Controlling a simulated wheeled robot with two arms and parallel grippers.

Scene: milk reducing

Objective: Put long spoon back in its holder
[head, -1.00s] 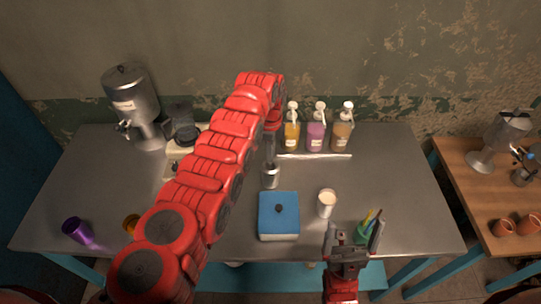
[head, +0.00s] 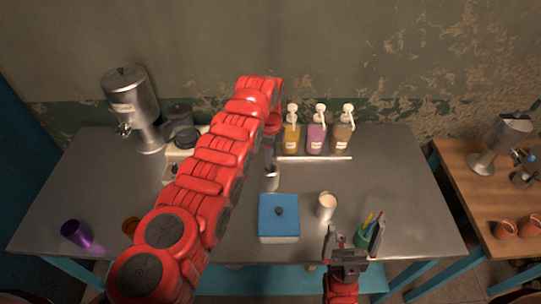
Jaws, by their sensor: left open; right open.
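I cannot tell which utensil is the long spoon. My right gripper (head: 355,232) is open at the front edge, its fingers spread on either side of the cup as seen from above; contact cannot be told. My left arm crosses the middle, and my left gripper (head: 270,152) points down above a small steel cup (head: 271,180). Its jaws are partly hidden and look apart.
A blue-lidded box (head: 279,218) and a cream-coloured cup (head: 326,206) stand left of the green cup. Pump bottles (head: 317,138) stand on a rack behind. A purple cup (head: 76,233) lies at the left.

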